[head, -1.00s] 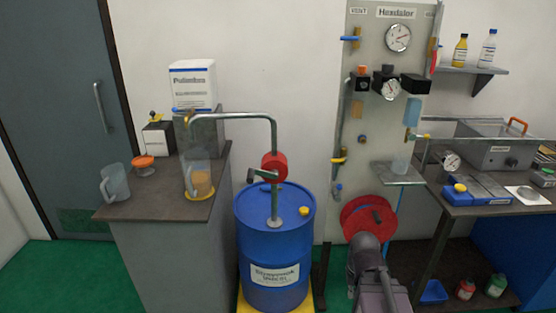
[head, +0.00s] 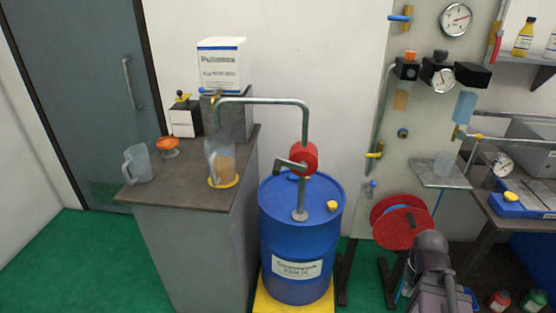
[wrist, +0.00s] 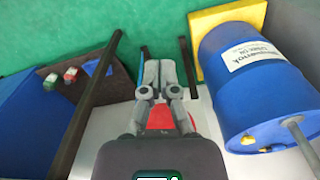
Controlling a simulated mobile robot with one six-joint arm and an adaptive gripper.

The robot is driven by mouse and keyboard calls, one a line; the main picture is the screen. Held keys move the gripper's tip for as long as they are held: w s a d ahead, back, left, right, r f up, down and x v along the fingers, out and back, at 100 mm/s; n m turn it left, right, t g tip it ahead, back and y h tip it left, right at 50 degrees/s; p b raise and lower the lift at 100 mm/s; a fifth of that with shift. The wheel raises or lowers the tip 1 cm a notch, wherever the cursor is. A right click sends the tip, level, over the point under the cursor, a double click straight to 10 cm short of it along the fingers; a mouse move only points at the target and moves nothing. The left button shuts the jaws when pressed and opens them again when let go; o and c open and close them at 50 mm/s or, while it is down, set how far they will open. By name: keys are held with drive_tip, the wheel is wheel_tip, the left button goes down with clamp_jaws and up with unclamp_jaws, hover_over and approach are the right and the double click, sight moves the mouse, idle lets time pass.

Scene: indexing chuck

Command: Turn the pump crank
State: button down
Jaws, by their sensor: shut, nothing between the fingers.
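The pump has a red body (head: 304,158) with a dark crank (head: 289,165) reaching out to its left. It stands on a pipe (head: 300,205) rising from the top of a blue drum (head: 300,235). Its spout pipe bends left to a clear container with amber contents (head: 224,166) on the bench. In the wrist view, my gripper (wrist: 158,68) is shut and empty, apart from the drum (wrist: 243,80), which lies to its right. The pump pipe (wrist: 300,140) shows at the right edge there; the crank is not visible in that view. In the head view, my fingers cannot be made out.
A grey bench (head: 185,200) stands left of the drum, holding a jug (head: 137,165) and an orange dish (head: 168,147). A red reel (head: 404,225) and a gauge panel (head: 415,135) are at the right. Green floor is clear at the front left.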

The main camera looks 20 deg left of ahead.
wheel_tip(320, 180, up, 36)
drive_tip(key=n+y+p, duration=0.1)
drive_tip(key=n+p, duration=2)
drive_tip(key=p, duration=1.5)
hover_over(277, 166)
drive_tip(key=d, duration=0.2)
drive_tip(key=shift+w+r, duration=0.1)
drive_tip(key=shift+w, duration=0.15)
drive_tip(key=f+b, duration=0.4)
drive_tip(key=a+f+b, duration=0.1)
drive_tip(key=f+b, duration=0.8)
drive_tip(key=f, duration=0.1)
drive_tip(key=shift+s+a+b, duration=0.2)
drive_tip(key=shift+a+b, duration=0.1)
drive_tip(key=shift+b, duration=0.1)
